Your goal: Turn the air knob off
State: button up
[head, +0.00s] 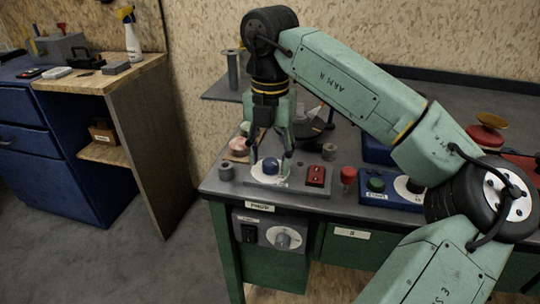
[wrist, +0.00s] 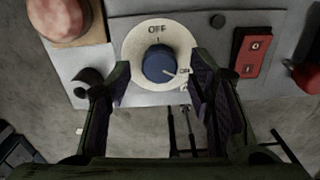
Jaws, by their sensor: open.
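A blue round knob (wrist: 160,63) sits on a white dial (wrist: 184,38) with "OFF" printed at its top. The pale mark on the knob points to the lower right, away from that "OFF", toward smaller lettering at the dial's edge. In the head view the blue knob (head: 271,166) is on a grey panel near the bench's front left corner. My gripper (wrist: 162,76) is open, with one finger on each side of the knob and gaps between. In the head view my gripper (head: 268,164) points down at the dial. No name for this knob is readable.
A red rocker switch (wrist: 253,52) is right of the dial. A dark knob (wrist: 88,82) is left, near a reddish round object (wrist: 60,18) on wood. A grey knob (head: 283,241) is on the box below the bench. A green button (head: 376,184) stands further right.

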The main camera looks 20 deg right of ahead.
jog(key=shift+f, duration=0.3)
jog(key=shift+c, duration=0.5)
grip_shut()
